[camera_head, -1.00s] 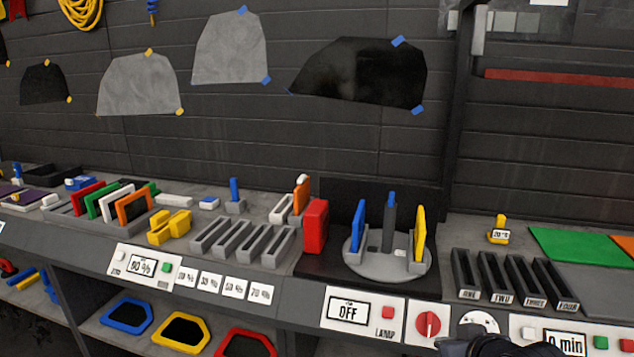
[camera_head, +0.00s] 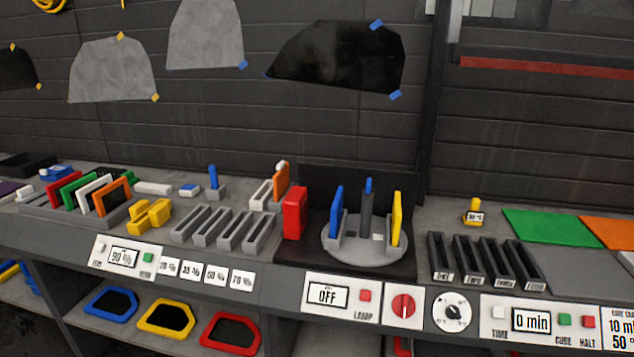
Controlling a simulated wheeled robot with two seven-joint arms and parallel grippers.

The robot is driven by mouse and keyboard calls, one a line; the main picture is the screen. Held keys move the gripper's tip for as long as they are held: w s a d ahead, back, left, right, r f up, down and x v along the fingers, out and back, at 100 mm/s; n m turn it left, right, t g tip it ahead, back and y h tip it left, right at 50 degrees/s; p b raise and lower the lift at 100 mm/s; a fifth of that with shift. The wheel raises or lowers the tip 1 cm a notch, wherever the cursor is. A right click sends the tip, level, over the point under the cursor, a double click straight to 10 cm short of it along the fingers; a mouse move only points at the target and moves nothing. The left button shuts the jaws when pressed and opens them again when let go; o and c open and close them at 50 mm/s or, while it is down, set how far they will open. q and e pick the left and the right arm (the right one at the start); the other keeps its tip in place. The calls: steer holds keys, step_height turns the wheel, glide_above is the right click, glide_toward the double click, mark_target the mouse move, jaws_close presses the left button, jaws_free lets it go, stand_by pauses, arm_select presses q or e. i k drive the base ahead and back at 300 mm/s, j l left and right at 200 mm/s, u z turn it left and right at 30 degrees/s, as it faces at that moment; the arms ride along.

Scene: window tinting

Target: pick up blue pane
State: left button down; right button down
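A blue upright pane (camera_head: 336,213) stands edge-on in a grey holder on the left of the round turntable (camera_head: 362,257). A yellow upright pane (camera_head: 397,219) stands on the turntable's right, with a grey post topped in blue (camera_head: 367,205) between them. A blue-framed dark pane (camera_head: 111,302) lies on the lower shelf at the left, beside a yellow-framed one (camera_head: 167,317) and a red-framed one (camera_head: 231,333). Neither of my grippers shows in the head view.
A red block (camera_head: 294,213) stands just left of the turntable. A rack of coloured panes (camera_head: 112,196) is at the left. Control panels with a red knob (camera_head: 403,306) line the front edge.

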mark_target(335, 210)
steer(key=i+l, duration=0.1)
steer(key=l, duration=0.4)
steer(key=k+l, duration=0.2)
steer(key=k, duration=0.15)
steer(key=k+l, duration=0.15)
steer(key=k, duration=0.2)
